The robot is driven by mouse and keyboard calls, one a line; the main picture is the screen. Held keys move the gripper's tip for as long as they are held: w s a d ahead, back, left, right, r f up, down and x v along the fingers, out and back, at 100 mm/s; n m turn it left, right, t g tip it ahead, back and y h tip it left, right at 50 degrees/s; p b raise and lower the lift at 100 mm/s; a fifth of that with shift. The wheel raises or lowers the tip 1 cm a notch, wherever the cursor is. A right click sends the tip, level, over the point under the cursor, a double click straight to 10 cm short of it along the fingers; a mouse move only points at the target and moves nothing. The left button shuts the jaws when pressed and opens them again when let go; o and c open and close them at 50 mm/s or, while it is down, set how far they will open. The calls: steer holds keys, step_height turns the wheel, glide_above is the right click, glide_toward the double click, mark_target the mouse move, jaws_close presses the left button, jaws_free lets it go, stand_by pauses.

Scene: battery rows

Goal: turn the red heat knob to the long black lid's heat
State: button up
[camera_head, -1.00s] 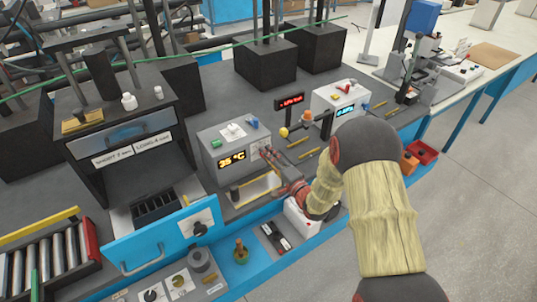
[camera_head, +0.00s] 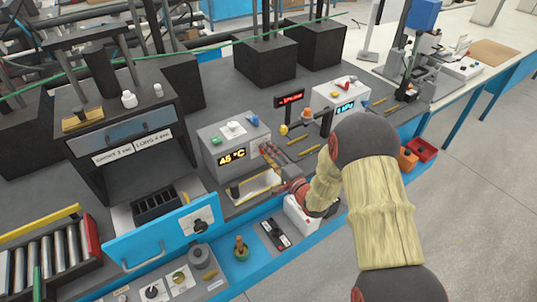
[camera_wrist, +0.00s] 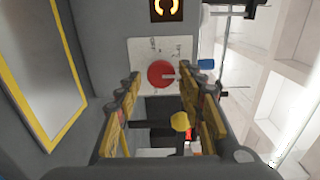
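In the head view my gripper (camera_head: 268,152) is at the front of a grey box (camera_head: 212,155) and hides the knob there. I cannot identify the long black lid with certainty.
A dark oven (camera_head: 120,130) with SHORT and LONG labels stands left of the box, its blue drawer front (camera_head: 165,238) below. A white box (camera_head: 340,98) with a blue display stands to the right. A yellow ball (camera_wrist: 181,121) shows between my fingers.

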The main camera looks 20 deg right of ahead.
steer(key=shift+o, duration=0.4)
steer(key=v, duration=1.2)
steer(key=shift+r, duration=0.1)
